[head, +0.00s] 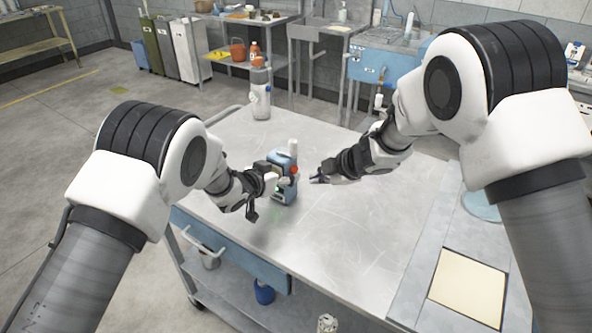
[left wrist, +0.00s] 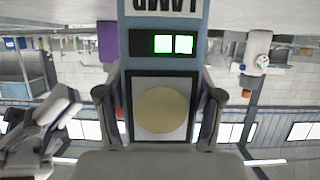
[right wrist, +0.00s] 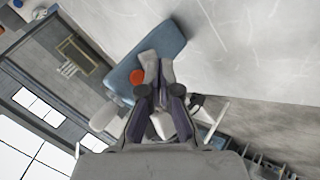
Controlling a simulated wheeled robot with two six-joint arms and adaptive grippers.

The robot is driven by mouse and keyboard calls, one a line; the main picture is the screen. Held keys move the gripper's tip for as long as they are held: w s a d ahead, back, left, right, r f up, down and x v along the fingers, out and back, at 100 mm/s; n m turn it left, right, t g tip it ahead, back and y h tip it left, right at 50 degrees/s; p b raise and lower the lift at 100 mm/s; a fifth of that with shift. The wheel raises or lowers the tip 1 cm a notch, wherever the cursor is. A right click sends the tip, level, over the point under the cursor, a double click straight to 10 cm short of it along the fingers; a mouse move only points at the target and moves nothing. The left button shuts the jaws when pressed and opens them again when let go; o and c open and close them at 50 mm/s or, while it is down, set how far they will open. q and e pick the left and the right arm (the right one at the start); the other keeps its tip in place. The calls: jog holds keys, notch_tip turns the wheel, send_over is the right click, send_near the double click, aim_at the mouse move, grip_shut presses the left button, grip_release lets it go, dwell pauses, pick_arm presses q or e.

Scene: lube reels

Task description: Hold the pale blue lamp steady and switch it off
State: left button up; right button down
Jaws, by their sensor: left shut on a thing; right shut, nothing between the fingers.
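The pale blue lamp (head: 284,192) stands upright on the metal cart, with a white top and a red button (head: 294,169) on its side. My left gripper (head: 279,183) is shut on the lamp's body from the left. In the right wrist view, the red button (right wrist: 137,76) shows beyond the shut fingertips (right wrist: 157,75).
The cart top (head: 340,225) is mostly clear. A clear bottle with an orange part (head: 260,92) stands at its far left corner. A grey panel with a cream square (head: 467,287) lies at the right. Benches and a sink stand behind.

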pick_arm(q)
jog(key=shift+r, duration=0.1)
pick_arm(e)
jog(key=shift+w+a, duration=0.75)
jog(key=shift+a, duration=0.25)
dwell(0.6)
jog(key=shift+w+a, duration=0.2)
jog(key=shift+a, duration=0.15)
pick_arm(q)
jog(key=shift+d, duration=0.1)
pick_arm(e)
jog(key=shift+w+a, duration=0.35)
jog(key=shift+a, duration=0.05)
dwell(0.6)
jog(key=shift+s+d, duration=0.65)
jog(key=shift+d, duration=0.1)
pick_arm(q)
jog(key=o, duration=1.6)
pick_arm(e)
jog(key=s+d, duration=0.1)
jog(key=d, duration=0.1)
jog(key=s+d, duration=0.2)
